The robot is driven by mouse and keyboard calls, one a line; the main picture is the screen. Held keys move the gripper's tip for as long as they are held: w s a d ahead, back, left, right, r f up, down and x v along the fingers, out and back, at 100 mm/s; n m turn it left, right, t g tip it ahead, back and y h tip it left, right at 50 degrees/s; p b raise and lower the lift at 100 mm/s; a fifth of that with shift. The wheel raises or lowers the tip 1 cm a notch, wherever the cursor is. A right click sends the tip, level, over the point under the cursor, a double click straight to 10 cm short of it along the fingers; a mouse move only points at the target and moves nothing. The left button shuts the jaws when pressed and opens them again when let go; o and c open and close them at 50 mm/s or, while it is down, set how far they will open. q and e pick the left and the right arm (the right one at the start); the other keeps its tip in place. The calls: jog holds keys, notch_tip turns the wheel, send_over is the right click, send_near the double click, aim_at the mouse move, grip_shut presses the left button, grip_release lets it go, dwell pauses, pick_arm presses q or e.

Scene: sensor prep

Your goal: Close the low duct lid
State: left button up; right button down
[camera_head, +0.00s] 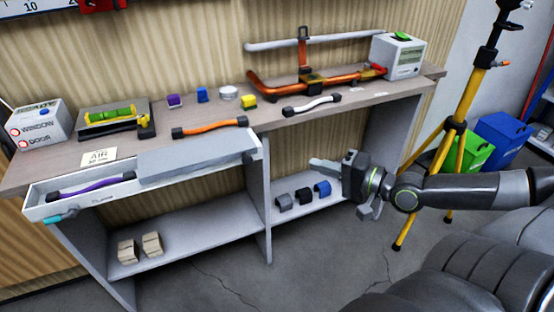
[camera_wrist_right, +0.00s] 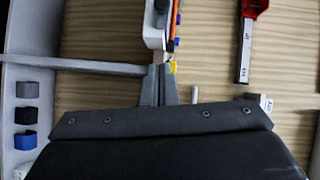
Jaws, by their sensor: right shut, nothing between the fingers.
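The low duct (camera_head: 75,207) is a long white channel along the front of the bench, below its top. Its left part is open and a purple cable (camera_head: 92,188) lies inside. A flat grey lid (camera_head: 190,156) covers its right part. My right gripper (camera_head: 318,164) is shut and empty, to the right of the duct's right end and apart from it in the head view. Its closed fingers also show in the right wrist view (camera_wrist_right: 159,75), pointing toward a white end piece (camera_wrist_right: 153,28) that looks like the duct. My left gripper is not in view.
The bench top (camera_head: 215,118) holds an orange cable (camera_head: 210,127), a white cable (camera_head: 312,104), small coloured blocks and boxes. Grey and blue clips (camera_head: 304,195) sit on the lower shelf near my right gripper. A yellow tripod (camera_head: 448,150) stands behind my right arm.

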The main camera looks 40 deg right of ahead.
jog(key=p, duration=0.4)
send_near(247, 154)
jog(key=shift+d, duration=1.75)
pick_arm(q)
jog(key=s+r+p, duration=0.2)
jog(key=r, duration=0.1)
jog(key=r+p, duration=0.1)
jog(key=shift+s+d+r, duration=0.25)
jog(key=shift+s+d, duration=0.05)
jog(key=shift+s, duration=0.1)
pick_arm(e)
jog(key=w+a, duration=0.2)
jog(key=w+a+f, duration=0.1)
jog(key=w+a, duration=0.1)
jog(key=shift+w+a, duration=0.15)
jog(key=shift+a, duration=0.2)
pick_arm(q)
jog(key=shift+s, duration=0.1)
pick_arm(e)
jog(key=shift+w+a, duration=0.1)
